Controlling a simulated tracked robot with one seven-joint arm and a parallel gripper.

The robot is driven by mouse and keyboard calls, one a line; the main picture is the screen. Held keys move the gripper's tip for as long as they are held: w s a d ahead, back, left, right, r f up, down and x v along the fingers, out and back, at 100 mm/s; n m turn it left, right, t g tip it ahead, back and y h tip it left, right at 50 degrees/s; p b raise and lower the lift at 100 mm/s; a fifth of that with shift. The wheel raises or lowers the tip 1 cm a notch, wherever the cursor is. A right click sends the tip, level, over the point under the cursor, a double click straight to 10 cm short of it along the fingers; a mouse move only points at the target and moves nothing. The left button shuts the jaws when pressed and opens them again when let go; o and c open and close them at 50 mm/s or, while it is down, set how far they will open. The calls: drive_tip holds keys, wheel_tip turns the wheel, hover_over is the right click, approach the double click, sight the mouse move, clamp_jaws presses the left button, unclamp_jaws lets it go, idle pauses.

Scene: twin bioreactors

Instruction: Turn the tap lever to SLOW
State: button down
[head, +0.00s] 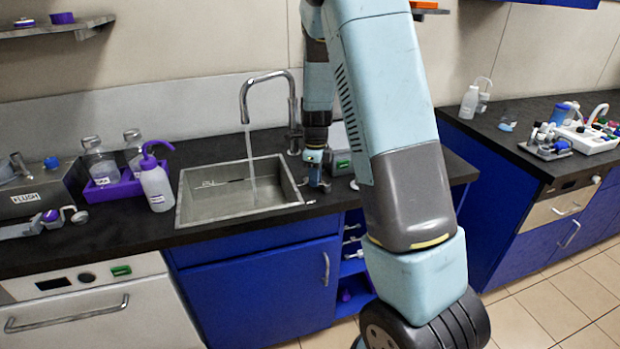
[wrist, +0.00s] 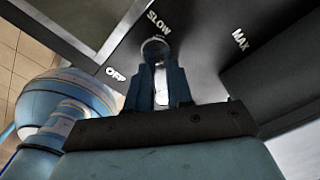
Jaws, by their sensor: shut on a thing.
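The tap (head: 268,84) is a chrome gooseneck over the steel sink, and a thin stream of water runs from its spout. My gripper (head: 316,168) is down at the counter just right of the sink. In the wrist view my gripper (wrist: 159,75) is shut on the tap lever (wrist: 160,90), whose pale metal shows between the two fingers. The lever's rounded far end lies just below the SLOW label (wrist: 158,22). The OFF label (wrist: 116,74) is to its left and the MAX label (wrist: 240,40) to its right. My fingers hide part of the lever.
The sink (head: 188,196) lies left of my gripper. A purple tray (head: 112,190) with bottles and a white wash bottle (head: 157,186) stand left of it. A grey box (head: 341,150) with a green label is close behind my gripper.

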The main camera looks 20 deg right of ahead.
drive_tip(key=shift+s+d, duration=0.15)
drive_tip(key=shift+d, duration=0.2)
drive_tip(key=c, duration=1.3)
unclamp_jaws()
drive_tip(key=o, duration=0.3)
drive_tip(key=shift+a, duration=0.1)
drive_tip(key=shift+a, duration=0.1)
wheel_tip(320, 180, up, 14)
drive_tip(key=shift+f, duration=0.2)
